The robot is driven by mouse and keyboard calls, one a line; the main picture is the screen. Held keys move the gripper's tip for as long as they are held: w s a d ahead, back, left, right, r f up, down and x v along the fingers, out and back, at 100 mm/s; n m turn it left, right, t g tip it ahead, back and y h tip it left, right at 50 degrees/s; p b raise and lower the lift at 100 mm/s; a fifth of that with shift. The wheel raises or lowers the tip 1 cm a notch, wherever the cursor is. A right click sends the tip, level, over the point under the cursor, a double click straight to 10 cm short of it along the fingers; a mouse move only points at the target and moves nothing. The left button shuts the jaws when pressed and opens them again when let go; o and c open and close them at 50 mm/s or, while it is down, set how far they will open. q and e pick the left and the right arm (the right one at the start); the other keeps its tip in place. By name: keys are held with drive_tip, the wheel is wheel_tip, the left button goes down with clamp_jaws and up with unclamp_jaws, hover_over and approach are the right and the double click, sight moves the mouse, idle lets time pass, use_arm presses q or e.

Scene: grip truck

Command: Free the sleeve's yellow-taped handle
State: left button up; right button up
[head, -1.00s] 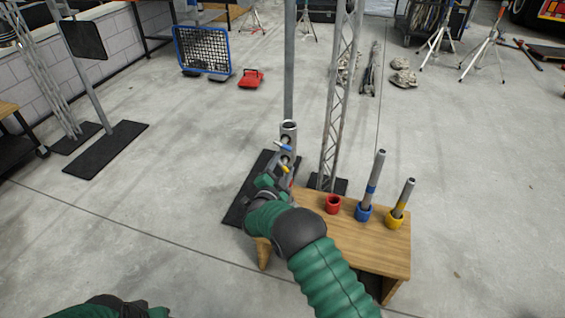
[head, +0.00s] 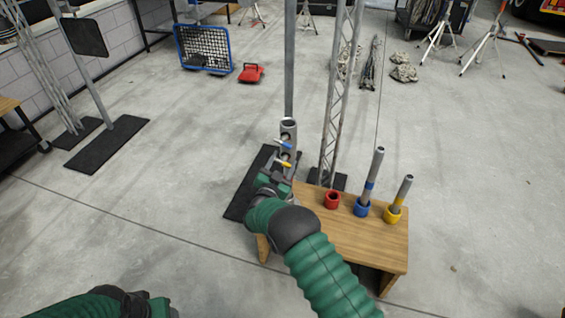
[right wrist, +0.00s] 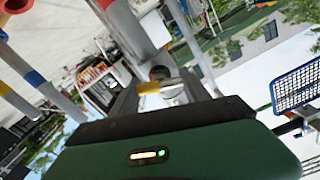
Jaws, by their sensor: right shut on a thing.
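The grey sleeve (head: 288,128) sits around the upright pole, with a blue-taped handle (head: 284,144) above a yellow-taped handle (head: 286,164). My right gripper (head: 278,177) is at the yellow-taped handle, shut on it. In the right wrist view the yellow tape (right wrist: 149,87) shows just beyond the dark front of the gripper. The fingertips are hard to see in both views. My left arm shows only at the bottom left of the head view, and its fingers cannot be made out.
A wooden bench (head: 350,240) stands right of the pole. It carries a red cup (head: 332,201), a blue cup (head: 362,209) and a yellow cup (head: 392,215); rods stand in the blue and yellow ones. A lattice truss (head: 334,110) rises behind it.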

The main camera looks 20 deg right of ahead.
drive_tip(key=shift+s+f, duration=0.1)
drive_tip(key=shift+f, duration=0.15)
drive_tip(key=o, duration=1.4)
drive_tip(key=shift+r, duration=0.1)
drive_tip(key=shift+s+a+r, duration=0.1)
drive_tip(key=shift+a, duration=0.1)
drive_tip(key=p+v, duration=0.4)
drive_tip(key=v, duration=1.2)
drive_tip(key=shift+s+a, duration=0.1)
drive_tip(key=shift+s, duration=0.05)
